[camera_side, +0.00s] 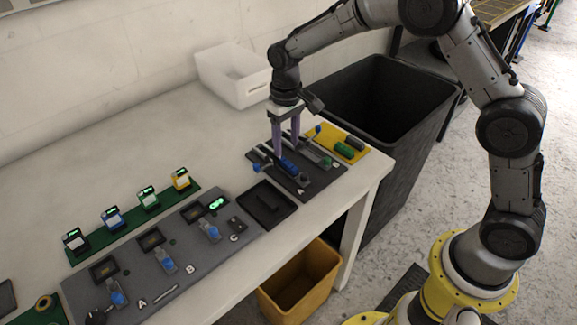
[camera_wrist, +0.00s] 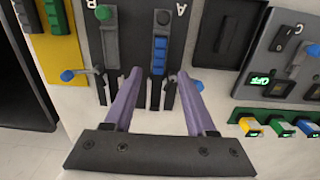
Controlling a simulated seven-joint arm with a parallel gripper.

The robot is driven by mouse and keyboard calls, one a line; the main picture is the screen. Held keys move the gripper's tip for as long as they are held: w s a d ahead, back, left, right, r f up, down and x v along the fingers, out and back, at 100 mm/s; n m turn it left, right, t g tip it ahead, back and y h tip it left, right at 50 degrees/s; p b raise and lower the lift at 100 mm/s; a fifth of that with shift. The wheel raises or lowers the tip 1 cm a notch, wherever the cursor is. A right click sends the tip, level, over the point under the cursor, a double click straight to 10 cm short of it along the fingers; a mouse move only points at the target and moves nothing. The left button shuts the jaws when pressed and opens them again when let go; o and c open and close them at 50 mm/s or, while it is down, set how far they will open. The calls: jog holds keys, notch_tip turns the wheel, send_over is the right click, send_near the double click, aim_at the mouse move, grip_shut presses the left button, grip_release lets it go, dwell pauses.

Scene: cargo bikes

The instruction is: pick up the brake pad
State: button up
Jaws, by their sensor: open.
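My gripper (camera_side: 287,150) is open over the dark fixture board, pointing down. A ribbed blue block (camera_side: 288,166), probably the brake pad, sits in a dark slot at station A. In the wrist view, the purple fingertips of my gripper (camera_wrist: 158,75) are on either side of the lower end of this blue block (camera_wrist: 160,56), with nothing clearly held. I cannot tell their exact height above it. A yellow plate (camera_wrist: 51,70) carries a green block (camera_wrist: 56,16) and a dark block (camera_wrist: 26,16), which may also be pads.
Station B has a grey bar with a green end (camera_wrist: 104,13). Blue-knobbed levers stand near both fingers, one at right (camera_wrist: 198,85) and one at left (camera_wrist: 67,75). An empty black tray (camera_side: 267,204) lies beside the fixture. A black bin (camera_side: 400,150) stands past the table edge.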

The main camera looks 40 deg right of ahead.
aim_at(288, 162)
jog(key=shift+s+f, duration=0.15)
jog(key=shift+f, duration=2.85)
jog(key=shift+c, duration=0.2)
grip_shut()
